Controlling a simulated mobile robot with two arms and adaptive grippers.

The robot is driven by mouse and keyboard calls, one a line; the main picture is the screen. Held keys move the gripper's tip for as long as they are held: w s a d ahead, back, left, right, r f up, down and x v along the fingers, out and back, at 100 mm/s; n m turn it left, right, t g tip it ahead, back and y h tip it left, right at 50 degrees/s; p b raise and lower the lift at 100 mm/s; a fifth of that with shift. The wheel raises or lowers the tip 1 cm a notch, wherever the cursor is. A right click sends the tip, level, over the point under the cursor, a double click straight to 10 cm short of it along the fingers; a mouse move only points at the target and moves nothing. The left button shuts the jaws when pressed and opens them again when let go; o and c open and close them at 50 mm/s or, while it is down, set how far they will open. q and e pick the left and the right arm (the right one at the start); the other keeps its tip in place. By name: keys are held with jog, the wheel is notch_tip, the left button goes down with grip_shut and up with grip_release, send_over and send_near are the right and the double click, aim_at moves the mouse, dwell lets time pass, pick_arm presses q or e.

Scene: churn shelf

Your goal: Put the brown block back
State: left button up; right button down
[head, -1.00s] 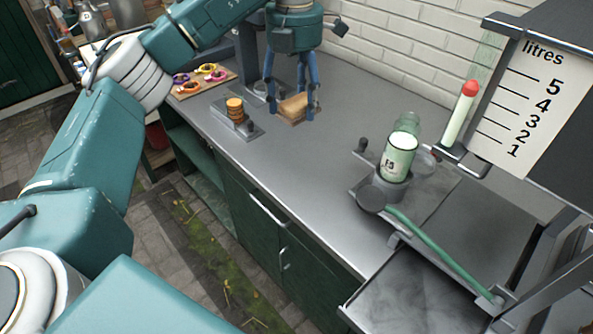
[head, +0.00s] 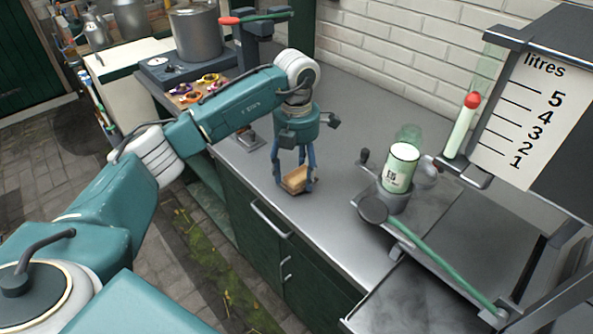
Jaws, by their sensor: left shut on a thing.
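My left gripper (head: 294,184) is in the middle of the head view, pointing down over the grey counter. Its blue fingers are shut on the brown block (head: 295,178), a light-brown wooden piece between the fingertips. The block looks tilted, close to the counter top; I cannot tell whether it touches. My right gripper is not in view.
A pale green jar (head: 400,166) stands in a grey holder right of the gripper, with a green lever (head: 440,262) in front. A litres gauge (head: 530,112) stands at right. Coloured rings (head: 208,80) and a metal pot (head: 195,34) are at back left. Counter (head: 318,240) is clear in front.

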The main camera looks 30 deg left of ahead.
aim_at(296, 171)
pick_arm(q)
jog(key=shift+f, duration=0.25)
jog(key=o, duration=1.1)
jog(key=shift+r, duration=0.45)
notch_tip(296, 171, up, 11)
jog(key=shift+r+b, duration=0.2)
jog(key=shift+b, duration=0.5)
jog(key=shift+f, duration=0.1)
